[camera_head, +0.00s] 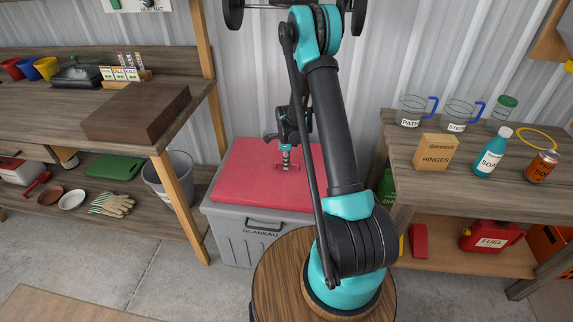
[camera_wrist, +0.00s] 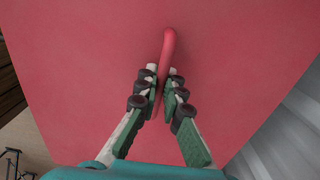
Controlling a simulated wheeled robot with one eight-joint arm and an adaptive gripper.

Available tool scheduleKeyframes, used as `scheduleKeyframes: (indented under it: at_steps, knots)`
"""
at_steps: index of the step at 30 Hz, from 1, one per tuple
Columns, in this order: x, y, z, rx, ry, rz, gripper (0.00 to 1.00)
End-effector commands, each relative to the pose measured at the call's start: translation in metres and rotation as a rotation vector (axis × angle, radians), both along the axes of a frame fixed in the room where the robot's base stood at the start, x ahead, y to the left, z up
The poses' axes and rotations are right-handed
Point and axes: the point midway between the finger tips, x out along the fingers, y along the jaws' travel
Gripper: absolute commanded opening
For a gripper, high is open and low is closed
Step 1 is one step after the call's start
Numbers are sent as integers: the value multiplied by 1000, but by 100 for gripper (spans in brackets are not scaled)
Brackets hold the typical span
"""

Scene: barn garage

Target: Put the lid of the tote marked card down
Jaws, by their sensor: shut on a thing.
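A grey tote (camera_head: 240,235) stands on the floor between the two benches. Its front lettering looks like "GLANEAU"; I cannot make out "card" on it. Its red lid (camera_head: 255,165) lies flat over the top, its front edge along the tote's rim; I cannot tell whether a thin gap is left. My gripper (camera_head: 286,168) points down at the lid's middle. In the wrist view my gripper (camera_wrist: 161,78) is shut on the lid's red upright handle (camera_wrist: 169,45), with a finger on each side. The red lid (camera_wrist: 80,70) fills most of that view.
The left bench carries a brown box (camera_head: 137,112); a grey bucket (camera_head: 168,180) stands beside the tote. The right bench holds a hinges box (camera_head: 435,153), a soap bottle (camera_head: 493,152) and cups.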

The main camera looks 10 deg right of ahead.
Motion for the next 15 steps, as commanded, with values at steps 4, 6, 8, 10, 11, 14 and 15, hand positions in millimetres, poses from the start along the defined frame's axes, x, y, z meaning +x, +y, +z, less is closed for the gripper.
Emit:
scheduleKeyframes:
  at_steps: [4,6,8,10,11,14,15]
  knots:
    - [0,0,-2,0,0,0,0]
    - [0,0,-2,0,0,0,0]
    - [0,0,-2,0,0,0,0]
    - [0,0,-3,0,0,0,0]
    - [0,0,-4,0,0,0,0]
    - [0,0,-4,0,0,0,18]
    - [0,0,-4,0,0,0,23]
